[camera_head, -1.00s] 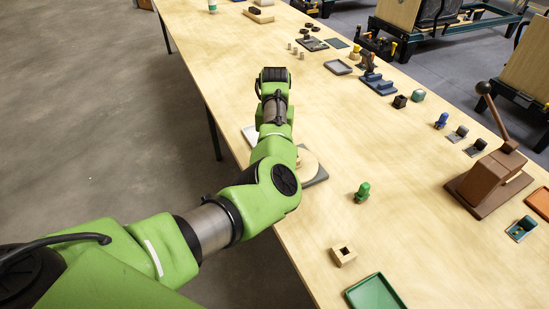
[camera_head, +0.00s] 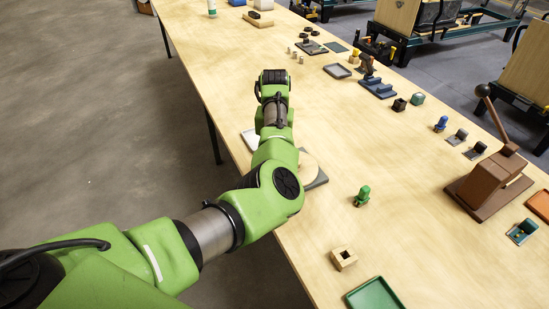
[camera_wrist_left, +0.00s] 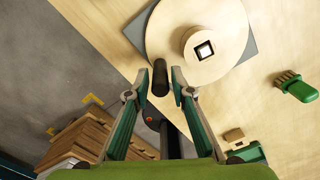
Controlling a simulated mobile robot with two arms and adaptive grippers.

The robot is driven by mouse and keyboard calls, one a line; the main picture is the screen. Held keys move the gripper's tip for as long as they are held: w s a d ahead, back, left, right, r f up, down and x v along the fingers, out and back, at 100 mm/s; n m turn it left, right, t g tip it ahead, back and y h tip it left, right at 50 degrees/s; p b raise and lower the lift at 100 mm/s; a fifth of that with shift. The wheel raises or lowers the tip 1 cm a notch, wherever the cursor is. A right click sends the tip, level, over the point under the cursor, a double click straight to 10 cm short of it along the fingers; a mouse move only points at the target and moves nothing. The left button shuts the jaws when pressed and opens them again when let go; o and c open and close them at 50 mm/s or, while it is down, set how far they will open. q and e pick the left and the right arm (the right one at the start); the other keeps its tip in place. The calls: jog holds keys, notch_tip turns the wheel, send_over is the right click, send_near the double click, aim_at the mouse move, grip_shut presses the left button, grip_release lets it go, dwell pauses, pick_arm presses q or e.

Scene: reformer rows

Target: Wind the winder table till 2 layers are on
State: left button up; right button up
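The winder table is a round wooden disc (camera_wrist_left: 215,68) with a raised hub (camera_wrist_left: 204,48) that has a square hole. It lies on a grey base plate (camera_wrist_left: 136,30), and part of the disc (camera_head: 309,166) shows beside my arm in the head view. A dark upright handle (camera_wrist_left: 160,76) stands at the disc's edge. My left gripper (camera_wrist_left: 160,84) has its fingers on both sides of the handle, with narrow gaps visible, so it looks open. My left arm hides the handle and fingers in the head view. I see no wound layers clearly. My right gripper is out of view.
A green brush-like object (camera_head: 362,195), a wooden block with a square hole (camera_head: 343,258) and a green tray (camera_head: 375,296) are nearby on the table. A brown lever device (camera_head: 490,182) stands at the right. The table's left edge runs close under my arm.

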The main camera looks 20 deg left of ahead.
pick_arm(q)
notch_tip(320, 180, up, 12)
dwell(0.4)
